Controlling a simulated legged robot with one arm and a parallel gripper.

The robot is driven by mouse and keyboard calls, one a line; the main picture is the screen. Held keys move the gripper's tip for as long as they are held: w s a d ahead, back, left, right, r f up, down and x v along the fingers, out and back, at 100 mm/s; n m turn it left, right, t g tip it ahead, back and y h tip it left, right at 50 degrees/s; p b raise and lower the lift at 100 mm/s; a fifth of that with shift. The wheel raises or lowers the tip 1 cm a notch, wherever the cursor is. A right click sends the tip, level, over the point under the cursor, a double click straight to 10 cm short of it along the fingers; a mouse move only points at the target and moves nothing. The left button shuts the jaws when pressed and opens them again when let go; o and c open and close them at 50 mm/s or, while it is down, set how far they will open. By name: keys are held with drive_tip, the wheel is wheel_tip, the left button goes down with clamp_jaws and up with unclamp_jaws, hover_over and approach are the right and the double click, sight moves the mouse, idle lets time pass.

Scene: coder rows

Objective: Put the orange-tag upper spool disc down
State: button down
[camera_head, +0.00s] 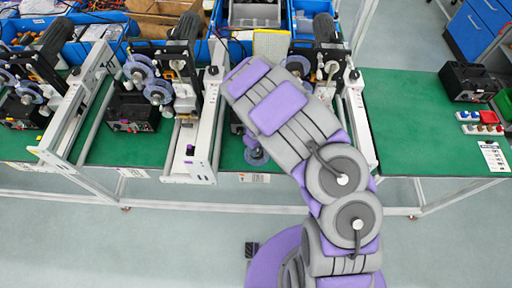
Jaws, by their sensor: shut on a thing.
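My grey and purple arm reaches up over the green bench and covers much of the coder there. A small part of my gripper (251,143) shows below the arm's left edge, low over the front of the bench. It is shut on a bluish spool disc (258,157), which shows just below it. The fingertips are hidden, and I see no orange tag on this disc. Another clear spool disc (298,66) sits on the coder (329,64) right of my arm. The lower part of that coder is hidden.
Two more coders with spool discs (138,69) stand left, between white frame rails (205,125). Blue bins (310,9) line the back. The bench (400,125) is clear at right, up to a black box (468,80) and small coloured parts (482,129).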

drive_tip(key=c, duration=1.2)
unclamp_jaws()
drive_tip(key=shift+a, duration=0.35)
drive_tip(key=o, duration=0.4)
drive_tip(key=shift+a+f, duration=0.15)
drive_tip(key=shift+a, duration=0.55)
drive_tip(key=shift+o, duration=0.2)
drive_tip(key=shift+d, duration=0.7)
drive_tip(key=shift+d+r, duration=0.15)
drive_tip(key=shift+r, duration=0.2)
wheel_tip(320, 180, up, 11)
wheel_tip(320, 180, up, 7)
drive_tip(key=m, duration=0.2)
hover_over(264, 159)
drive_tip(key=s+d+r+m, duration=0.3)
drive_tip(key=s+d+r, duration=0.4)
drive_tip(key=s+r, duration=0.25)
drive_tip(key=s+d+r+m+g, duration=0.1)
drive_tip(key=s+d+r, duration=0.1)
drive_tip(key=s, duration=0.8)
drive_tip(key=s+d+r+m, duration=0.1)
drive_tip(key=s+r, duration=0.4)
drive_tip(key=s, duration=0.5)
drive_tip(key=shift+s+d+m+g+p, duration=0.25)
drive_tip(key=shift+d+m+g+p, duration=0.15)
drive_tip(key=shift+m, duration=0.3)
